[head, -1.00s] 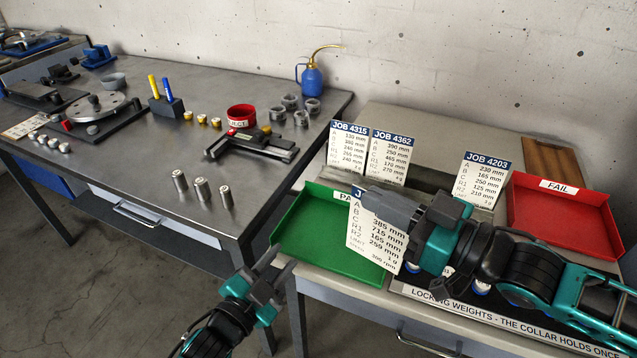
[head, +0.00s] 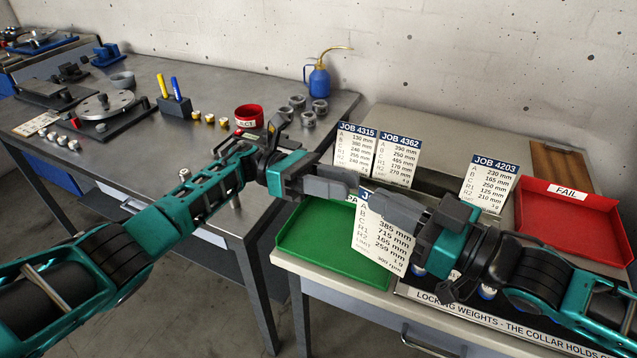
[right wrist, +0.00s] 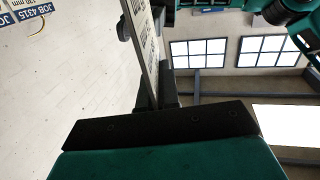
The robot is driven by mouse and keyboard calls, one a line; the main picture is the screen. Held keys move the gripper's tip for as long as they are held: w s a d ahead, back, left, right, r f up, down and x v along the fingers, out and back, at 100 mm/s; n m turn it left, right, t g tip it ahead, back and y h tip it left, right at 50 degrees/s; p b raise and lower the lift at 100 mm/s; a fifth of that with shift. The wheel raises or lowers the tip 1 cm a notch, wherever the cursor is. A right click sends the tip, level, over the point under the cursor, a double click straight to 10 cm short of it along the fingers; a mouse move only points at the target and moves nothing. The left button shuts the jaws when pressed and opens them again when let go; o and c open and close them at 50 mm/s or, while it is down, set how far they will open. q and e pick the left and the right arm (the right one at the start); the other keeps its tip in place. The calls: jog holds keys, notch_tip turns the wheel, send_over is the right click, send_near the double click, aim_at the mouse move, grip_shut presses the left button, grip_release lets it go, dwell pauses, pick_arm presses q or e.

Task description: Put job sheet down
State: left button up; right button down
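The job sheet (head: 380,240) is a white card with a blue header, upright and slightly tilted above the green tray. My right gripper (head: 385,207) is shut on its upper right part and hides some of the header. In the right wrist view the sheet (right wrist: 146,45) stands edge-on between the fingers. My left gripper (head: 345,184) is just left of the sheet's top, level with the header. Its two fingers show as offset plates with nothing between them. I cannot tell whether they touch the sheet.
Job cards 4315 (head: 354,148), 4362 (head: 396,160) and 4203 (head: 488,183) stand behind in a rack. The green tray (head: 315,240) is empty where visible; the red FAIL tray (head: 570,225) is empty at right. A locking weights board (head: 500,318) lies in front.

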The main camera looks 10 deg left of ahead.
aim_at(383, 235)
pick_arm(q)
jog(key=s+d+m+y, duration=0.1)
jog(key=s+d, duration=0.1)
jog(key=s+d+m+g+y, duration=0.1)
jog(key=s+d, duration=0.1)
jog(key=d, duration=0.1)
jog(key=s+d+m+g, duration=0.1)
jog(key=s+d+m, duration=0.1)
jog(key=d, duration=0.1)
jog(key=shift+s+r+y, duration=0.1)
jog(key=shift+s+y, duration=0.25)
jog(key=shift+y, duration=0.05)
dwell(0.3)
grip_shut()
jog(key=shift+g, duration=0.3)
pick_arm(e)
jog(key=c, duration=1.3)
grip_release()
